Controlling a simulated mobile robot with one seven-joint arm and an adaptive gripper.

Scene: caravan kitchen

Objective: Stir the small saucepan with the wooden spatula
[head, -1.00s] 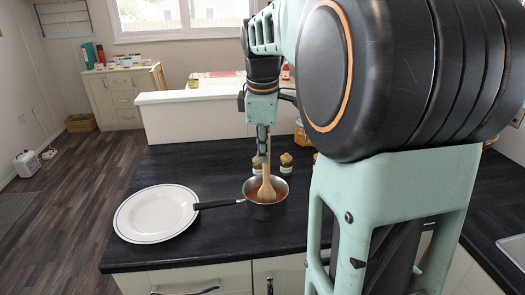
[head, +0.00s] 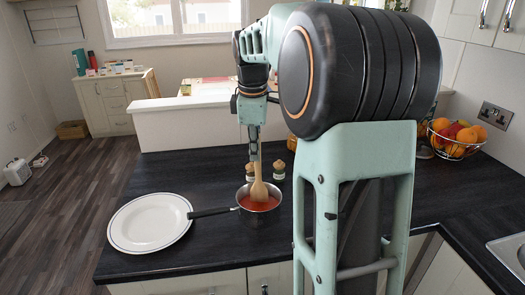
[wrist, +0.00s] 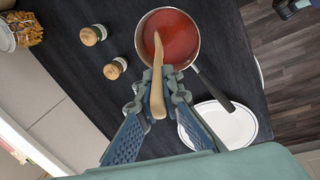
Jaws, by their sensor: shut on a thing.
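The small saucepan (head: 257,207) stands on the dark worktop with red sauce in it, its black handle pointing left over the plate's rim. In the wrist view the saucepan (wrist: 140,43) is at the top, the red sauce filling its inside. My gripper (head: 254,158) is above the pan, shut on the wooden spatula (head: 259,188). The spatula stands nearly upright, its lower end at the sauce inside the pan. In the wrist view my gripper (wrist: 157,92) grips the spatula (wrist: 157,70), which reaches into the sauce. How deep its tip sits is unclear.
A white plate (head: 150,222) lies left of the pan, under its handle. Two small spice jars (head: 278,170) stand just behind the pan. A fruit bowl (head: 455,146) is at the back right, near the wall. A sink (head: 510,252) is at the right edge.

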